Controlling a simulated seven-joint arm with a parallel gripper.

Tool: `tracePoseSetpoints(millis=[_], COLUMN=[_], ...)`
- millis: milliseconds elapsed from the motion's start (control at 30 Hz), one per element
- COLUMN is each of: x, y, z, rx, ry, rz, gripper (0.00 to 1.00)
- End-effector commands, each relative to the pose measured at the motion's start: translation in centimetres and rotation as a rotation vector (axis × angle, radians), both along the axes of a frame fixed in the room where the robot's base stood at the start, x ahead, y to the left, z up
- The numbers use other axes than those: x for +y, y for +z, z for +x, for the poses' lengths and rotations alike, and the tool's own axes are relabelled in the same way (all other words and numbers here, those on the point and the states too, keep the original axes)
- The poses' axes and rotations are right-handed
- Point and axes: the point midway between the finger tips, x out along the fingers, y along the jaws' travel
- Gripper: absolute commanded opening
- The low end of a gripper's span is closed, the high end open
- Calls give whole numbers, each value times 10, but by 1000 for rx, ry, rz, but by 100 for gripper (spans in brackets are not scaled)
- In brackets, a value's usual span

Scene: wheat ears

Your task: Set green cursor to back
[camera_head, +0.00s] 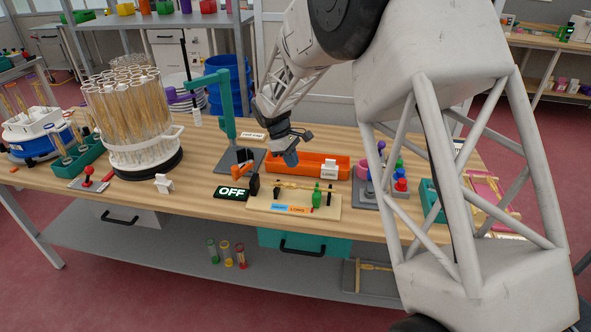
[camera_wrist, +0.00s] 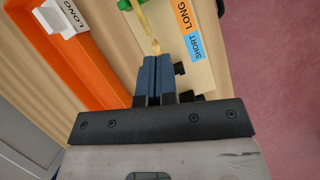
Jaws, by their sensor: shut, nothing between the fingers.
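The green cursor (camera_head: 317,194) stands on a pale wooden board (camera_head: 262,204) near the table's front edge, right of the board's middle. A thin yellow rod (camera_head: 298,186) runs along the board. Blue and orange labels lie at the board's front; in the wrist view the blue one (camera_wrist: 194,47) reads SHORT and the orange one (camera_wrist: 182,17) reads LONG. My gripper (camera_head: 291,163) is above and behind the board, left of the cursor. In the wrist view my gripper (camera_wrist: 153,59) has its blue fingers together and empty, near the rod's end. The green cursor (camera_wrist: 124,4) is partly cut off at the top edge.
An orange tray (camera_head: 309,162) with a white card lies behind the board. A black sign reading OFF (camera_head: 232,193) is left of it. A teal stand (camera_head: 227,110) rises behind. A grey rack (camera_head: 367,190) with coloured knobs stands right, near my arm.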

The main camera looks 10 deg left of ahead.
Motion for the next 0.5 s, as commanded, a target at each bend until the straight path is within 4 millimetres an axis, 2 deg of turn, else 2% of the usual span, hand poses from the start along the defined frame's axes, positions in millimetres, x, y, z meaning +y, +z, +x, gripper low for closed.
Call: tracePoseSetpoints(millis=[400, 433, 500], x=[2, 2, 2], y=[6, 6, 6], z=[0, 1, 1], rx=[0, 0, -1], ry=[0, 0, -2], rz=[-1, -1, 0], gripper=[0, 2, 12])
